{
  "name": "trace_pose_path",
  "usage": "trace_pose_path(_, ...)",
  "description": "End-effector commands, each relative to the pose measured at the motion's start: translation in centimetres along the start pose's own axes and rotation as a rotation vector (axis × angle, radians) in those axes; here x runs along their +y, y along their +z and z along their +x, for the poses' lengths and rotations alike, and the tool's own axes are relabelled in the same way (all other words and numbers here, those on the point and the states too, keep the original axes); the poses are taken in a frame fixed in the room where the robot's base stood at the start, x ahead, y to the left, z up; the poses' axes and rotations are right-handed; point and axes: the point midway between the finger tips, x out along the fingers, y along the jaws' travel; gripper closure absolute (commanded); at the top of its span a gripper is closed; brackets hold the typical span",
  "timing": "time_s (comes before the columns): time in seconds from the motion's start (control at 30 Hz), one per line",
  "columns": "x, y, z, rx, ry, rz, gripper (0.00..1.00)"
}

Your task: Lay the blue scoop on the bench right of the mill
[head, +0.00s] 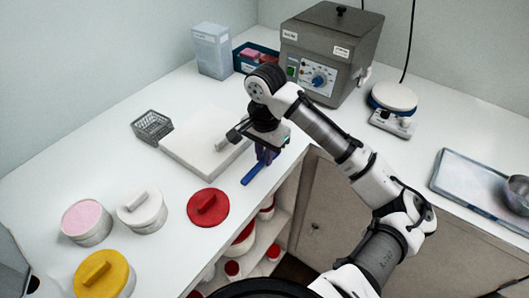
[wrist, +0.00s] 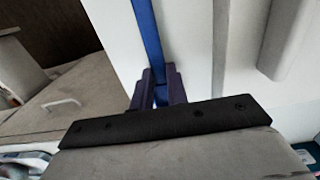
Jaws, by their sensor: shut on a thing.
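The blue scoop (head: 252,174) is in my gripper (head: 266,150), over the bench (head: 130,110) just right of the white slab. Its blue handle (wrist: 147,35) runs up between the dark fingers (wrist: 158,92) in the wrist view. The gripper is shut on it. The rest of the scoop is hidden, and I cannot tell whether it touches the bench. A grey machine with a dial and lid (head: 325,55), seemingly the mill, stands at the back corner. The bench on its right holds a round-topped blue and white device (head: 394,98).
A white slab (head: 185,158) with a pale bar and a wire basket (head: 152,126) lie left of my gripper. A tray (head: 480,185) with a bowl is at right. Bench between device and tray is clear.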

Motion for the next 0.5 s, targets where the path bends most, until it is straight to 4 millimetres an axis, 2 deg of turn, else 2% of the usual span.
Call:
trace_pose_path(0.27,-0.01,0.01,0.21,-0.001,0.000,0.000,1.00)
trace_pose_path(0.3,-0.01,0.00,0.20,0.000,0.000,0.000,0.82)
trace_pose_path(0.5,-0.01,-0.01,0.16,0.000,0.000,0.000,0.56)
